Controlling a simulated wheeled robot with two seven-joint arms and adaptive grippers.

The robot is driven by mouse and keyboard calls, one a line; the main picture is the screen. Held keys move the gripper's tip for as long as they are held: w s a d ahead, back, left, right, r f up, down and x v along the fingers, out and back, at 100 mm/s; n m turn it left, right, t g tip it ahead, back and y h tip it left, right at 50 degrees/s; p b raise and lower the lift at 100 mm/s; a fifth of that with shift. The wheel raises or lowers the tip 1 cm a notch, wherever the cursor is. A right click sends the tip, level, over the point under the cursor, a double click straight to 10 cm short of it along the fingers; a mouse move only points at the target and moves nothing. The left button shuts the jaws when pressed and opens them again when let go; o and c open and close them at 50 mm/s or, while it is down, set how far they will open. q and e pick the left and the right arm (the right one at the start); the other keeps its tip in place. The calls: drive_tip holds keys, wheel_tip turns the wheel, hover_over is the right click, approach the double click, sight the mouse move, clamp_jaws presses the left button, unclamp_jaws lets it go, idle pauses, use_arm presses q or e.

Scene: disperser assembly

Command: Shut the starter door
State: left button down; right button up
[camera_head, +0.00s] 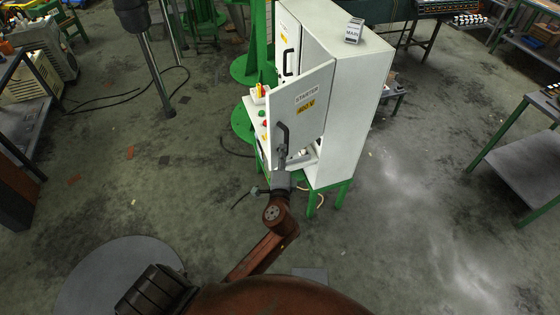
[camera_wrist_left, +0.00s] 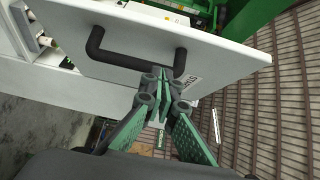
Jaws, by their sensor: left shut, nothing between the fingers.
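The starter door (camera_head: 318,118) is white with a "STARTER" and a yellow "400 V" label. It stands swung open from the white cabinet (camera_head: 352,110), and a gap with parts inside shows under it. Its dark handle (camera_head: 283,137) is on its outer face; in the left wrist view the handle (camera_wrist_left: 135,63) is a black bar on the white door (camera_wrist_left: 228,60). My left gripper (camera_head: 282,160) is shut and empty, just below the handle in the head view. In the left wrist view its fingertips (camera_wrist_left: 162,86) are close to the door face beside the handle; contact cannot be told.
Another door with a handle (camera_head: 288,62) is behind the starter door. A panel with a red-yellow switch (camera_head: 261,91) is left of it. A "MAIN" block (camera_head: 353,30) sits on top. Green legs (camera_head: 342,193) support the cabinet. The floor (camera_head: 410,225) to the right is clear.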

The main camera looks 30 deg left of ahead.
sight(277, 131)
use_arm(q)
drive_tip(key=w+a, duration=0.3)
drive_tip(key=a, duration=0.1)
drive_tip(key=shift+w+p, duration=0.2)
drive_tip(key=shift+p, duration=0.15)
drive_tip(key=shift+w+a, duration=0.2)
drive_tip(key=shift+a, duration=0.3)
